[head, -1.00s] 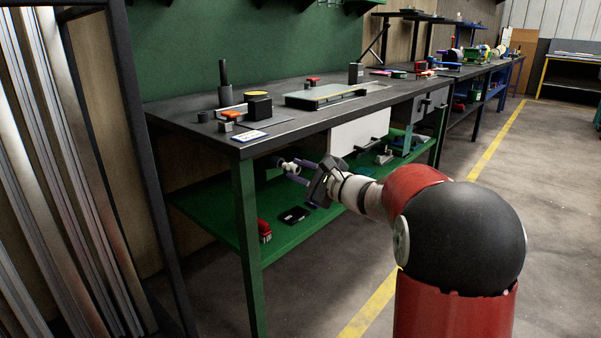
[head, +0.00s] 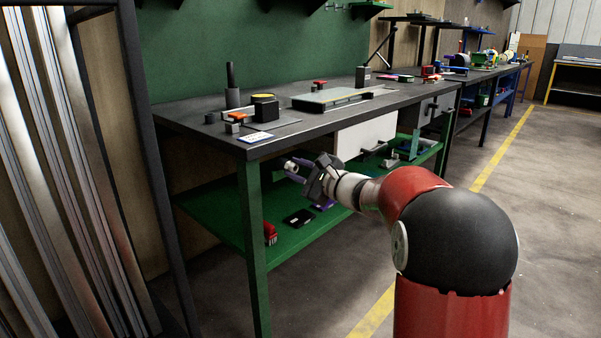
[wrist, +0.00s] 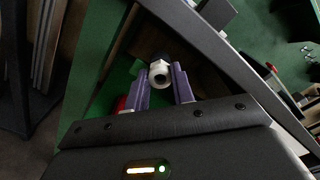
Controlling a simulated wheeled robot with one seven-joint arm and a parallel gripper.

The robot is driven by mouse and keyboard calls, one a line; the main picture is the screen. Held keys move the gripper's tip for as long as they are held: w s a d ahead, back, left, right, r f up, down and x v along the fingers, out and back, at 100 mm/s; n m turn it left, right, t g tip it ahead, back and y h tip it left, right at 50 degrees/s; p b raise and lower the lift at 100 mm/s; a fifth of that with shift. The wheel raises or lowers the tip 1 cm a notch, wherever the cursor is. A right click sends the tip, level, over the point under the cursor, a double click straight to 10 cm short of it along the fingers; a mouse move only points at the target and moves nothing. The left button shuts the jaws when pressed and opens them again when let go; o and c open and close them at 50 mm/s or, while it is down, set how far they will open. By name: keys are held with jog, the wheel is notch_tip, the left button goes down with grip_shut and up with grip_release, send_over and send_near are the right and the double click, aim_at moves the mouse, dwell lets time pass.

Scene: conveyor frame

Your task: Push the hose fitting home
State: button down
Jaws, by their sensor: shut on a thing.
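My gripper (wrist: 160,90) has purple fingers and is shut on the hose fitting (wrist: 159,74), a short white round piece with an open bore. The fitting shows between the fingertips in the wrist view, with a dark part behind it at its far end. I cannot tell whether that dark part belongs to the fitting or is a separate port. In the head view my gripper (head: 292,170) is under the front edge of the workbench, above the green lower shelf. The fitting (head: 289,165) is small there, so how far it is seated cannot be told.
The dark bench top (head: 292,128) lies just above my gripper. A green bench leg (head: 254,240) stands to its left and a white drawer front (head: 366,136) to its right. The green shelf (head: 225,228) below holds a black flat item (head: 299,217) and a red item (head: 270,232).

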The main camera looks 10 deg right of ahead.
dwell(0.3)
jog(key=c, duration=1.1)
grip_release()
jog(key=shift+a, duration=0.1)
jog(key=v, duration=0.8)
jog(key=s+a+f+n+g+h+p, duration=0.1)
jog(key=s+a+n+g, duration=0.35)
jog(key=s, duration=0.35)
jog(key=s+a+n+g+p, duration=0.2)
jog(key=s+a+n+g, duration=0.1)
jog(key=s+a+n, duration=0.4)
jog(key=s+d+f+n+h+p, duration=0.2)
jog(key=s+d+n+h, duration=0.2)
jog(key=s, duration=0.5)
jog(key=s+d+f+n+g+h+p, duration=0.1)
jog(key=s+d+f+n+h, duration=0.1)
jog(key=s, duration=0.7)
jog(key=d+n+h, duration=0.1)
jog(key=d+h, duration=0.1)
jog(key=h, duration=0.1)
jog(key=shift+s+d+n+h+p, duration=0.25)
jog(key=shift+s+n+h+p, duration=0.05)
jog(key=shift+n+p, duration=0.05)
